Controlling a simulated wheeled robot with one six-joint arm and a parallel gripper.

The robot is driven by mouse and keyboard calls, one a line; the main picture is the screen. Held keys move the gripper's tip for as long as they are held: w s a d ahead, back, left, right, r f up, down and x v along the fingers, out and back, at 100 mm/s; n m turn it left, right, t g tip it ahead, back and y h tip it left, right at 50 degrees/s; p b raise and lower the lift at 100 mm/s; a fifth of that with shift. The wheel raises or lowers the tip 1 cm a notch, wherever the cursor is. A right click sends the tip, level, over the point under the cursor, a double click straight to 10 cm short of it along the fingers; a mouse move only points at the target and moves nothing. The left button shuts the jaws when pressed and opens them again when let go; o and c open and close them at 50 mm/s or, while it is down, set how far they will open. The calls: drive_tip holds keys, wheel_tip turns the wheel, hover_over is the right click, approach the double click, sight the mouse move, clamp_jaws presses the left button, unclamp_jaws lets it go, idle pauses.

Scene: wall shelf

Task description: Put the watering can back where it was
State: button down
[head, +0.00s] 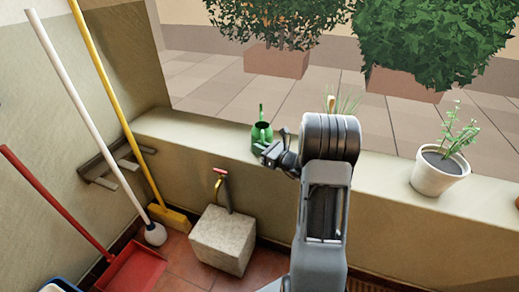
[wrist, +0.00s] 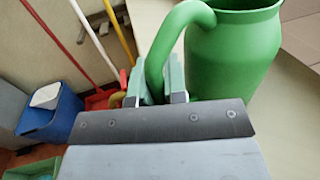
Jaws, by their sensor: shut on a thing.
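The green watering can (head: 262,132) is at the window ledge in the head view, upright, just left of my arm. In the wrist view the can's body (wrist: 235,50) fills the upper right, and its curved handle (wrist: 163,52) runs down between my fingers. My gripper (head: 274,153) is shut on the handle; its fingers (wrist: 152,84) show on both sides of it in the wrist view. I cannot tell whether the can's base touches the ledge.
The ledge (head: 185,128) is bare left of the can. A white potted plant (head: 435,177) stands to the right; another plant (head: 347,105) is partly hidden behind my arm. Below are a stone block with a tap (head: 224,240), brooms and a red dustpan (head: 138,268).

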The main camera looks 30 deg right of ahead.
drive_tip(key=shift+f, duration=0.1)
drive_tip(key=c, duration=1.2)
unclamp_jaws()
drive_tip(key=shift+o, duration=0.2)
